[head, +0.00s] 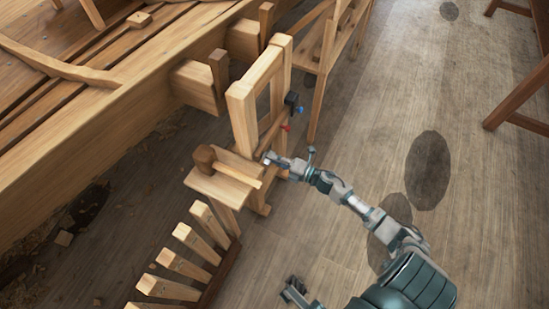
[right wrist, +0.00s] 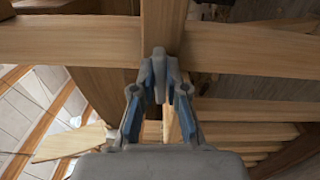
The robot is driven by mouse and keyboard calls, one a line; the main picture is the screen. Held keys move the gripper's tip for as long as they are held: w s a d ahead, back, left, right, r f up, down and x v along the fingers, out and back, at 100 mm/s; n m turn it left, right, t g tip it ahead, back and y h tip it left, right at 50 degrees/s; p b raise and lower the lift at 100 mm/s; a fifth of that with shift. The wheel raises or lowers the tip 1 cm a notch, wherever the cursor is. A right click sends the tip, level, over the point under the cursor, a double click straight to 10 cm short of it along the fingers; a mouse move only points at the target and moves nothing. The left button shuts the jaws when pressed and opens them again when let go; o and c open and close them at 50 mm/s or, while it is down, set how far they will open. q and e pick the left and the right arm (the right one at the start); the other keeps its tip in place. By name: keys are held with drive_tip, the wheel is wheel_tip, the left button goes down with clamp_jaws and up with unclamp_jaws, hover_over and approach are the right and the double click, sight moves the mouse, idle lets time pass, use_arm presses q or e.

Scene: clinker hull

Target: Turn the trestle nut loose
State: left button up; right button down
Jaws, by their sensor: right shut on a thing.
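The wooden trestle (head: 243,122) stands upright beside the hull (head: 130,95) in the middle of the head view. My right gripper (head: 268,158) reaches its near side from the right, level with a cross-piece. In the right wrist view my right gripper (right wrist: 160,75) is shut on a small grey piece in front of the crossing of a wooden rail (right wrist: 80,40) and a post. This piece seems to be the trestle nut; the fingertips hide most of it. A part of my left gripper (head: 294,290) shows at the bottom edge of the head view, its jaws unclear.
A brown mallet (head: 205,158) lies on a small board beside the trestle. A rack of wooden slats (head: 185,265) stands below it. Small blue and red handles (head: 286,127) stick out behind my right gripper. The floor (head: 400,120) at right is mostly clear.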

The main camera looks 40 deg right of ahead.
drive_tip(key=shift+s+a+f+n, duration=0.15)
drive_tip(key=shift+a+f+n, duration=0.1)
drive_tip(key=shift+a+n, duration=0.35)
drive_tip(key=shift+d+n, duration=0.15)
drive_tip(key=shift+n, duration=0.15)
drive_tip(key=c, duration=1.3)
unclamp_jaws()
drive_tip(key=shift+o, duration=0.5)
drive_tip(key=shift+r, duration=0.1)
drive_tip(key=v, duration=1.1)
drive_tip(key=shift+s+d, duration=0.25)
drive_tip(key=shift+s, duration=0.05)
